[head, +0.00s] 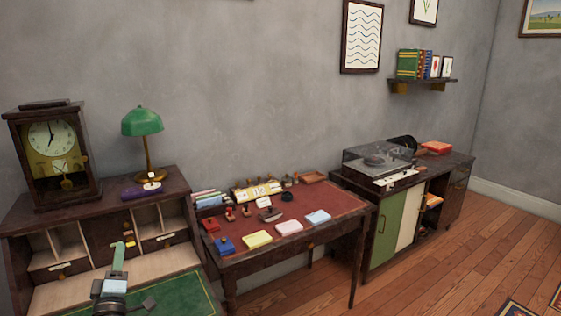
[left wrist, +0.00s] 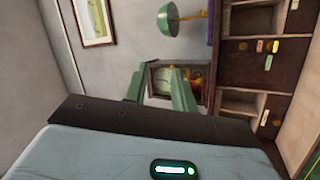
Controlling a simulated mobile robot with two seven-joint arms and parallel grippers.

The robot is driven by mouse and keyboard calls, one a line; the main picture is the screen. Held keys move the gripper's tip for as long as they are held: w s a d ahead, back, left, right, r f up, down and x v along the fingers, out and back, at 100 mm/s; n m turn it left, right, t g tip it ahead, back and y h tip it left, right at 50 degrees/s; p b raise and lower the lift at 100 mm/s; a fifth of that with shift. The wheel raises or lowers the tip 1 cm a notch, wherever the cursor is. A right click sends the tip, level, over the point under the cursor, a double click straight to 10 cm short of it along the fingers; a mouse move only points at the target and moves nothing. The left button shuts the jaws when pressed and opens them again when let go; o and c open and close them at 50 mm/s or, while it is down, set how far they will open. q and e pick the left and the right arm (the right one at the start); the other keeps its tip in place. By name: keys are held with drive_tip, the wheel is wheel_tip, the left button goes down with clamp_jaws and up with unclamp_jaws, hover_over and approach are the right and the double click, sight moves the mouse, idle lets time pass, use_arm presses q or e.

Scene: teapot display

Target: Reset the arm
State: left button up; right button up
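My left gripper (head: 118,262) shows at the lower left of the head view, in front of the writing desk and over its green writing surface (head: 178,294). In the left wrist view, the two green fingers of this gripper (left wrist: 159,82) stand apart with a gap between them. I see nothing held in the gap; the clock (left wrist: 168,78) shows behind it. My right gripper is in neither view.
The writing desk (head: 75,285) bears a pendulum clock (head: 53,160) and a green lamp (head: 142,122). A red-topped table (head: 335,200) with small boxes and stamps stands beside it. A record player (head: 378,163) sits on a cabinet.

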use_arm(q)
wheel_tip(320, 180, down, 12)
drive_tip(key=w+r+m+g+h, duration=0.15)
drive_tip(key=m+g+h, duration=0.4)
drive_tip(key=m, duration=1.35)
drive_tip(key=s+d+f+g, duration=0.2)
drive_tip(key=s+d+f, duration=0.3)
drive_tip(key=s+f, duration=0.3)
drive_tip(key=s+d+f+g, duration=0.2)
drive_tip(key=s+d+f, duration=0.3)
drive_tip(key=s+f, duration=0.2)
drive_tip(key=s+d+f+g, duration=0.1)
drive_tip(key=s+d+f, duration=0.1)
drive_tip(key=s, duration=0.8)
drive_tip(key=s+d+f+n+g+h, duration=0.1)
drive_tip(key=s+d, duration=0.3)
drive_tip(key=s, duration=0.6)
drive_tip(key=s+d+f+g+h, duration=0.1)
drive_tip(key=s+d+f+g, duration=0.1)
drive_tip(key=s, duration=0.8)
drive_tip(key=shift+s+d+f, duration=0.2)
drive_tip(key=shift+d+f, duration=0.4)
drive_tip(key=shift+d, duration=0.15)
drive_tip(key=shift+o, duration=0.3)
